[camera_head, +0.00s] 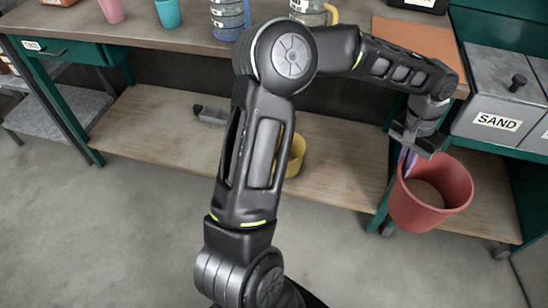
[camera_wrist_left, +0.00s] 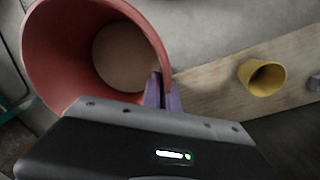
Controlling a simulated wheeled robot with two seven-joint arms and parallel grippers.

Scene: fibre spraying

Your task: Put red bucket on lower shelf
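The red bucket (camera_head: 432,205) is at the right in the head view, upright or slightly tilted with its mouth up. It overlaps the lower shelf edge and a green table leg; whether it touches the shelf is unclear. In the wrist view the red bucket (camera_wrist_left: 45,45) fills the upper left and looks empty. In the wrist view the fingers (camera_wrist_left: 162,92) pinch the rim. The wooden lower shelf (camera_head: 340,165) runs under the workbench. My right gripper is not in view.
A yellow bucket (camera_head: 297,158) stands on the lower shelf, partly behind my arm. A small grey object (camera_head: 210,115) lies left of it. The shelf between the yellow and red buckets is clear. A sand bin (camera_head: 495,115) is at the right.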

